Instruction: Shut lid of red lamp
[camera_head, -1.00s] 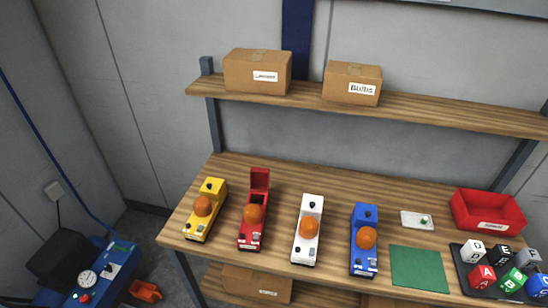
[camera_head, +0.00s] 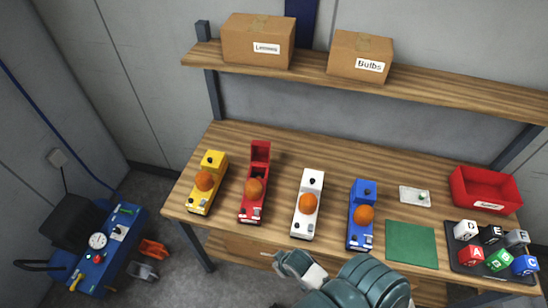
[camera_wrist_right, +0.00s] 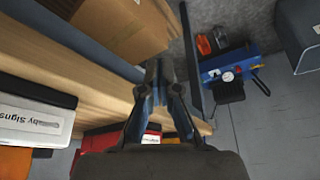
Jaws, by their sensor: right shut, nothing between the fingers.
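The red lamp (camera_head: 252,200) stands on the wooden bench between the yellow lamp (camera_head: 207,183) and the white lamp (camera_head: 308,205). It has an orange dome, and its lid (camera_head: 260,151) stands up open at its back end. My right gripper (camera_head: 272,256) comes in at the bottom of the head view, in front of the bench edge and apart from the red lamp. In the wrist view its fingers (camera_wrist_right: 158,68) are together and empty, with part of the red lamp (camera_wrist_right: 112,138) below and partly hidden behind them. My left gripper is not in view.
The blue lamp (camera_head: 361,215) stands right of the white one. Further right are a green mat (camera_head: 411,243), a red bin (camera_head: 484,190) and a tray of lettered cubes. Two cardboard boxes sit on the shelf (camera_head: 310,74) above. The bench behind the lamps is clear.

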